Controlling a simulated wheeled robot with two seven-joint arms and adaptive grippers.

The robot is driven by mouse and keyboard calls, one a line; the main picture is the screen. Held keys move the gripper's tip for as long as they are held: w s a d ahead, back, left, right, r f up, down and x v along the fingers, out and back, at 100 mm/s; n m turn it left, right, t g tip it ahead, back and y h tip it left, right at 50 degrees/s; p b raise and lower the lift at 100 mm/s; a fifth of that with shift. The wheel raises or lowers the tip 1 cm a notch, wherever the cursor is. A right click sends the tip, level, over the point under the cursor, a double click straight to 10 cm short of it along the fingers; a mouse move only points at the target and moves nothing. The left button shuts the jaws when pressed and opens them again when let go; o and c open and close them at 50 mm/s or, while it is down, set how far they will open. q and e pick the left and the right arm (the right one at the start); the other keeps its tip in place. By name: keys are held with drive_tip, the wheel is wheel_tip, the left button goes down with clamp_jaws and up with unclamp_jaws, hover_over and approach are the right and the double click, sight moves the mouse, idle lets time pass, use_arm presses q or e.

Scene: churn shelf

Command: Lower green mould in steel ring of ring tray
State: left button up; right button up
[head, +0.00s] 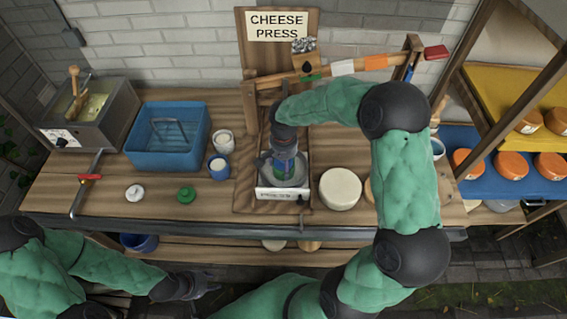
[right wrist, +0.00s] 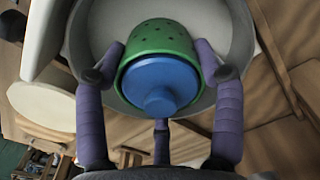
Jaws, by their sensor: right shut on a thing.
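The green mould (right wrist: 155,42) has small holes in its wall and a round blue lid (right wrist: 160,84) with a knob on it. My right gripper (right wrist: 159,68) is shut on the mould, one purple finger on each side. The mould is within the outline of the grey steel ring (right wrist: 243,45); whether it rests on the bottom I cannot tell. In the head view the ring tray (head: 283,194) stands below the press, and my right gripper (head: 284,152) comes down over it, hiding much of the mould. My left gripper (head: 198,286) is empty, low in front of the bench; its fingers are unclear.
A pale cheese wheel (head: 340,188) stands right of the tray. Left are a blue tub (head: 168,152), two small cups, a green lid (head: 186,194) and a white lid (head: 134,192). The press lever (head: 360,63) spans above. Shelves with orange cheeses stand right.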

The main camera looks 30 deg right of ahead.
drive_tip(key=o, duration=1.2)
wheel_tip(320, 180, up, 12)
